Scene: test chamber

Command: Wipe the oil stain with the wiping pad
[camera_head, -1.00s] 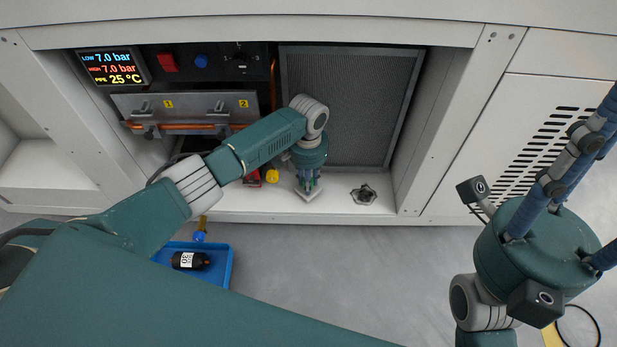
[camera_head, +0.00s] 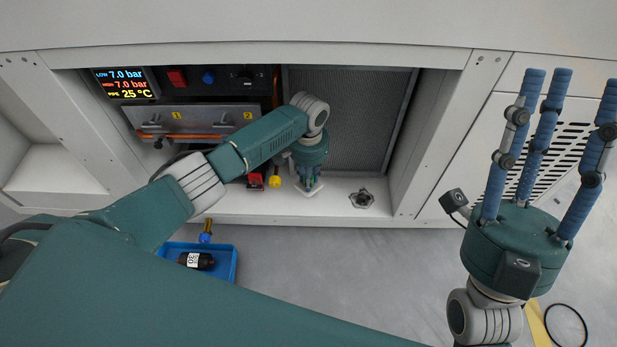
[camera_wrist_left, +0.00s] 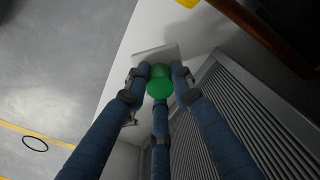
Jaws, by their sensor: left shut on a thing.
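My left gripper (camera_head: 309,178) points down over the white floor of the cabinet bay. It is shut on the wiping pad (camera_head: 307,190). In the left wrist view the fingers close around the pad's green knob (camera_wrist_left: 160,80), and its pale flat plate (camera_wrist_left: 155,52) lies beyond them. The pad is at or just above the floor; I cannot tell if it touches. I cannot make out the oil stain; the pad and gripper may hide it. My right gripper (camera_head: 566,88) is raised at the right, its blue fingers spread and empty.
A grey filter grille (camera_head: 345,110) stands behind the left gripper. Red and yellow parts (camera_head: 275,181) sit to its left, and a metal fitting (camera_head: 362,198) to its right. A blue tray (camera_head: 228,262) with a black cylinder (camera_head: 196,261) is on the floor in front.

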